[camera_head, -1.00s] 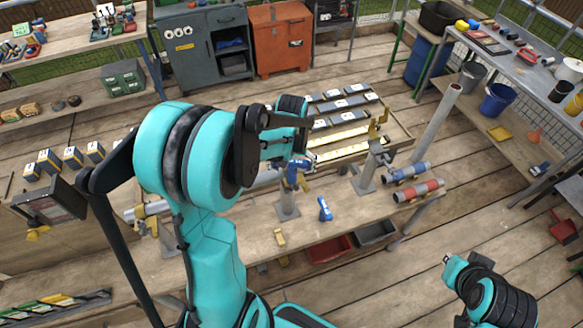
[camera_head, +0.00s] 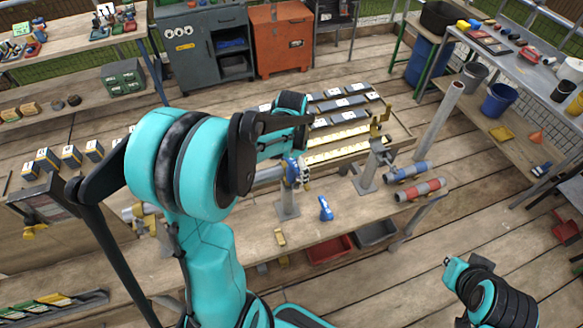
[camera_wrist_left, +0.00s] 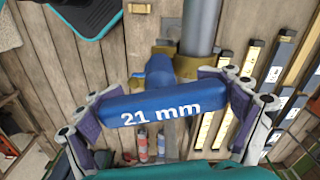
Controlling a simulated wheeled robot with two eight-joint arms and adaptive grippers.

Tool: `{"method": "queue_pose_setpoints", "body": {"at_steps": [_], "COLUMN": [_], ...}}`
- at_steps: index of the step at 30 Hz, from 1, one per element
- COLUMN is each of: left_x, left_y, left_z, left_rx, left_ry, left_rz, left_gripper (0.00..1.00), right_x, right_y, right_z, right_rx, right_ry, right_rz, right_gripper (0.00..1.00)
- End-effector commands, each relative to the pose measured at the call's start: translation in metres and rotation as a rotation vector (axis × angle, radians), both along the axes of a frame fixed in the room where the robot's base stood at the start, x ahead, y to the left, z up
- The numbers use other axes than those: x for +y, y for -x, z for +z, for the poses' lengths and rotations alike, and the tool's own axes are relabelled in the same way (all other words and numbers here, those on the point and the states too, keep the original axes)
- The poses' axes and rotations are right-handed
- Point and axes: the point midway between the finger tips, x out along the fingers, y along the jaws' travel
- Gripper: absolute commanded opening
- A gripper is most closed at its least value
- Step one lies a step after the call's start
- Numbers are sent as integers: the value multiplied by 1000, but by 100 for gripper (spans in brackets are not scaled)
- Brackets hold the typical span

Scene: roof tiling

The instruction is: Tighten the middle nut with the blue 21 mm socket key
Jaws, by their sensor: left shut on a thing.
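The blue socket key (camera_wrist_left: 150,108), marked 21 mm, lies across the left wrist view, held between both fingers of my left gripper (camera_wrist_left: 165,112). Its blue shank (camera_wrist_left: 159,70) points away towards a brass-coloured clamp (camera_wrist_left: 186,66) around a grey pipe (camera_wrist_left: 202,25). The nut is hidden behind the key, and I cannot tell whether the socket sits on it. In the head view my left gripper (camera_head: 298,176) is at the top of the middle grey stand (camera_head: 288,206), partly hidden by my arm. My right arm shows at lower right; its gripper cannot be made out.
A second blue tool (camera_head: 325,208) and a small yellow piece (camera_head: 280,237) lie on the workbench (camera_head: 310,228). A blue cylinder (camera_head: 408,171) and a red cylinder (camera_head: 420,189) lie at right. Another stand (camera_head: 366,178) has a brass clamp (camera_head: 379,122). Red and dark bins hang below the front edge.

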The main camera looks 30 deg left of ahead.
Motion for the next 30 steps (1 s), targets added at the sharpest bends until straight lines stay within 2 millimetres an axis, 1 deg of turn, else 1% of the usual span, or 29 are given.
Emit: {"method": "queue_pose_setpoints", "body": {"at_steps": [6, 10, 30], "left_x": [0, 0, 0], "left_y": [0, 0, 0], "left_z": [0, 4, 39], "left_rx": [0, 0, 0], "left_ry": [0, 0, 0], "left_rz": [70, 72, 72], "left_gripper": [48, 48, 48], "right_x": [0, 0, 0], "right_y": [0, 0, 0], "right_z": [-2, 1, 26], "right_rx": [0, 0, 0], "right_ry": [0, 0, 0], "right_rz": [0, 0, 0], "right_gripper": [0, 0, 0]}}
